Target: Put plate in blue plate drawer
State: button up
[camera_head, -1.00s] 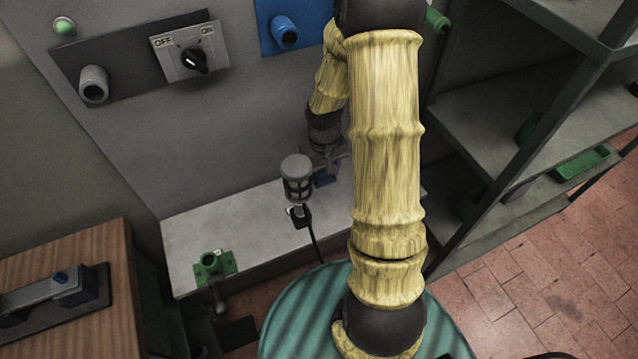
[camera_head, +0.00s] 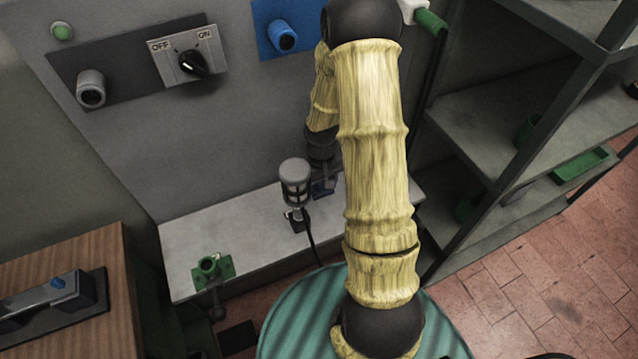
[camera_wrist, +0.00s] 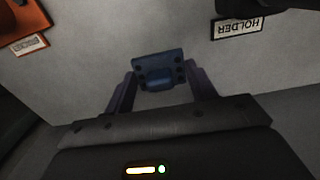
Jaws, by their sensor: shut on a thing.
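A small dark blue plate (camera_wrist: 158,72) with several holes sits between my gripper's (camera_wrist: 160,85) two fingers in the wrist view, and the gripper is shut on it. In the head view, the plate (camera_head: 322,189) is a small blue patch low by the grey machine's ledge. My gripper (camera_head: 325,178) there is mostly hidden behind a lamp-like grey cylinder and my arm. Whether the plate touches the ledge I cannot tell. A blue panel with a round blue knob (camera_head: 284,42) is on the machine's upright face; I cannot tell whether it is the plate drawer.
A grey caged cylinder (camera_head: 295,182) stands on the ledge (camera_head: 200,245), with a green fitting (camera_head: 212,268) at its left. An OFF/ON switch (camera_head: 191,63) is above. Shelves (camera_head: 500,130) stand right. The wrist view shows a HOLDER label (camera_wrist: 237,28) and an orange part (camera_wrist: 22,20).

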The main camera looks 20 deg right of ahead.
aim_at(321, 183)
jog(key=o, duration=0.9)
jog(key=shift+f, duration=0.1)
jog(key=o, duration=0.3)
jog(key=shift+s, duration=0.1)
notch_tip(321, 183, up, 12)
jog(key=shift+a+r, duration=0.1)
jog(key=shift+r, duration=0.05)
jog(key=shift+r+p, duration=0.15)
jog(key=shift+p, duration=0.35)
jog(key=c, duration=0.5)
jog(key=r+p, duration=0.1)
jog(key=p, duration=0.6)
jog(key=shift+d+r, duration=0.3)
jog(key=shift+r, duration=0.05)
jog(key=shift+c, duration=0.2)
